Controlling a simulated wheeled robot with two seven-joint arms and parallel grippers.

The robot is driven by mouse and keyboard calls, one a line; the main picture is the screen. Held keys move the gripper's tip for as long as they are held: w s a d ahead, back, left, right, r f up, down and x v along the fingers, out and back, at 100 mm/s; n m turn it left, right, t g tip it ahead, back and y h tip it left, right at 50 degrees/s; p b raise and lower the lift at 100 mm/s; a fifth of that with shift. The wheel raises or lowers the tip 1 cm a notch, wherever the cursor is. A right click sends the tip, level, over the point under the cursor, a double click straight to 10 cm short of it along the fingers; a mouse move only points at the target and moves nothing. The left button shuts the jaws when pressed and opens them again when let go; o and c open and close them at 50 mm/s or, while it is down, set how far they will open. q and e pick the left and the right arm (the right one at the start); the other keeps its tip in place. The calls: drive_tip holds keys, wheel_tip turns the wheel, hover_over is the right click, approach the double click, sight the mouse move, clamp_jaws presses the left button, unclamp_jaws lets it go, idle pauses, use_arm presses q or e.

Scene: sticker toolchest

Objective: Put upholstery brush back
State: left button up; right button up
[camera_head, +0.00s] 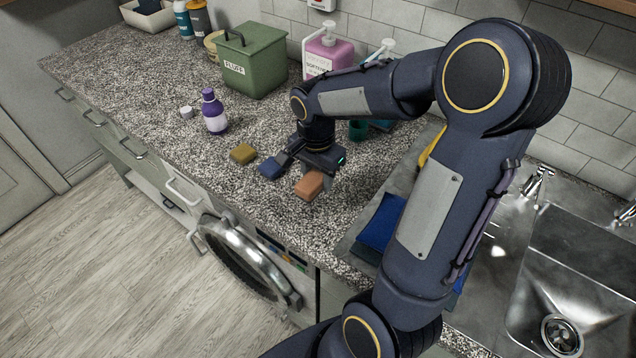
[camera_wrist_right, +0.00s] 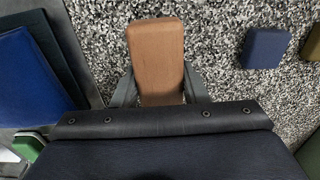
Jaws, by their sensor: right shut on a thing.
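An orange-brown rounded block (camera_head: 309,186), which looks like a brush back, is held between the fingers of my right gripper (camera_head: 308,172) over the counter near its front edge. In the right wrist view the brown block (camera_wrist_right: 157,55) sits between the two fingers and points away from the wrist. A dark blue block (camera_head: 271,168) and an olive-yellow block (camera_head: 243,153) lie on the counter to the left of the gripper. I cannot tell from the shapes which block is the upholstery brush. Bristles are hidden. My left gripper is out of view.
The speckled counter (camera_head: 150,100) holds a purple bottle (camera_head: 214,112), a green bin (camera_head: 252,62) and a pink dispenser (camera_head: 327,55). A blue pad (camera_head: 380,222) lies beside the sink (camera_head: 575,250). Small coloured labels (camera_head: 270,245) show on the front beside the washing machine (camera_head: 240,262).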

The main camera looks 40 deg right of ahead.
sight(318, 186)
drive_tip(key=shift+w+d+f, duration=0.1)
drive_tip(key=shift+d+f, duration=0.05)
drive_tip(key=shift+f, duration=0.8)
drive_tip(key=shift+w+d+f, duration=0.1)
drive_tip(key=shift+f, duration=0.85)
drive_tip(key=shift+f, duration=0.2)
drive_tip(key=o, duration=0.9)
drive_tip(key=shift+o, duration=0.2)
drive_tip(key=shift+r, duration=0.15)
